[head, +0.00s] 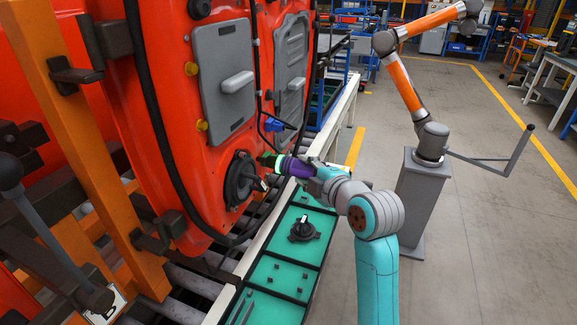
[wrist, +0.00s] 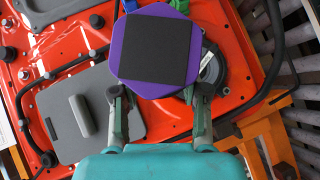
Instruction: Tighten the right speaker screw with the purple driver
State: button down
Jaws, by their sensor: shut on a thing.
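My gripper (head: 312,169) is shut on the purple driver (head: 293,167), which has a bright green ring at its front and points left toward the orange-red door (head: 220,145). In the wrist view the driver (wrist: 155,50) shows as a purple hexagonal block with a dark square face, between the two fingers. The black round speaker (head: 241,182) is mounted low on the door, just left of the driver. It also shows partly behind the driver in the wrist view (wrist: 211,69). The right speaker screw cannot be made out, and I cannot tell whether the driver tip touches it.
A green parts tray (head: 270,272) with a loose black round part (head: 303,229) lies below my arm. A pale conveyor rail (head: 255,243) runs beside the door. Grey panels (head: 222,75) sit higher on it. Another orange arm (head: 400,80) stands on a grey pedestal at right.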

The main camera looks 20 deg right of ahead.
jog(key=shift+s+d, duration=0.5)
jog(key=shift+d, duration=0.2)
jog(key=shift+s+d, duration=0.5)
jog(key=shift+d, duration=0.15)
